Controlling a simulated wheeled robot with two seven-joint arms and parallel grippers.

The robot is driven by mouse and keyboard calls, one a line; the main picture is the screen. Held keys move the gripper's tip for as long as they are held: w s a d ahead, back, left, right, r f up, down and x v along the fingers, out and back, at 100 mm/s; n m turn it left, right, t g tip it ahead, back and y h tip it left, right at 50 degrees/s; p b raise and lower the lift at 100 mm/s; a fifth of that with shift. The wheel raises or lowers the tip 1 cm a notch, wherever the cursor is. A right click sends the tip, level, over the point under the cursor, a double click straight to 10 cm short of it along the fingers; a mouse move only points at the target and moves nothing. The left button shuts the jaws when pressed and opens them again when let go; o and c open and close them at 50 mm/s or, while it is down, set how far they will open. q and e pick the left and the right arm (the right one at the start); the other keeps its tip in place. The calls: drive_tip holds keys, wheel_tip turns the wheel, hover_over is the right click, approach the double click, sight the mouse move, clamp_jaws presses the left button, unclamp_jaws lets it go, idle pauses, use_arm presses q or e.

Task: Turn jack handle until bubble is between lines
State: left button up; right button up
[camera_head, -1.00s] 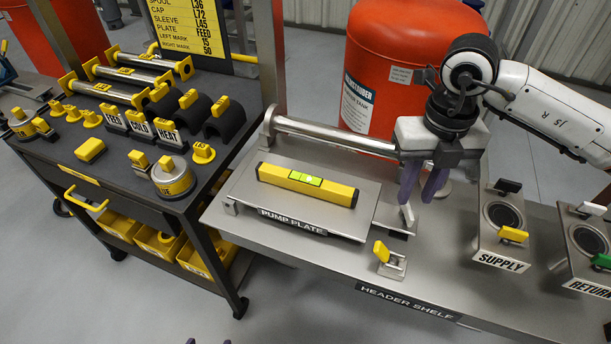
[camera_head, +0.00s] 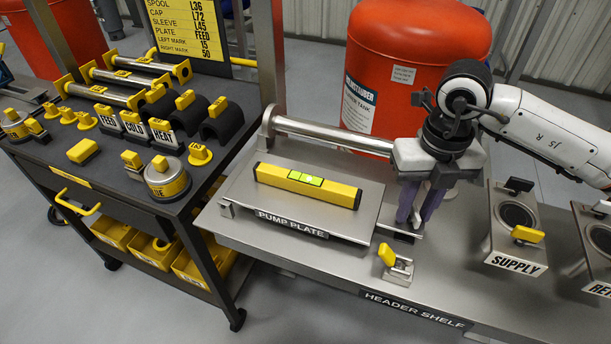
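The pump plate (camera_head: 260,212) lies on the header shelf (camera_head: 300,257) with a yellow spirit level (camera_head: 335,192) on it. The level's green vial (camera_head: 305,178) shows, but the bubble against its lines is too small to read surely. My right gripper (camera_head: 411,222) points down at the plate's right end. Its purple fingers are low around the pale jack handle, which they mostly hide. I cannot tell whether they are closed on it. My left gripper is not in view.
A yellow-topped lever (camera_head: 387,255) on a small bracket stands just in front of my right gripper. A steel spool (camera_head: 335,135) lies behind the plate. The supply valve (camera_head: 515,220) is to the right. A dark parts cart (camera_head: 100,180) stands left.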

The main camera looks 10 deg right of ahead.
clamp_jaws()
drive_tip(key=shift+f+n+b, duration=0.15)
drive_tip(key=shift+n+b, duration=0.3)
drive_tip(key=shift+n, duration=0.25)
drive_tip(key=shift+n+b, duration=0.35)
drive_tip(key=shift+n, duration=0.65)
drive_tip(key=shift+n+b, duration=0.6)
drive_tip(key=shift+n, duration=0.6)
drive_tip(key=shift+r+n, duration=0.2)
drive_tip(key=shift+n, duration=0.4)
drive_tip(key=shift+w, duration=0.1)
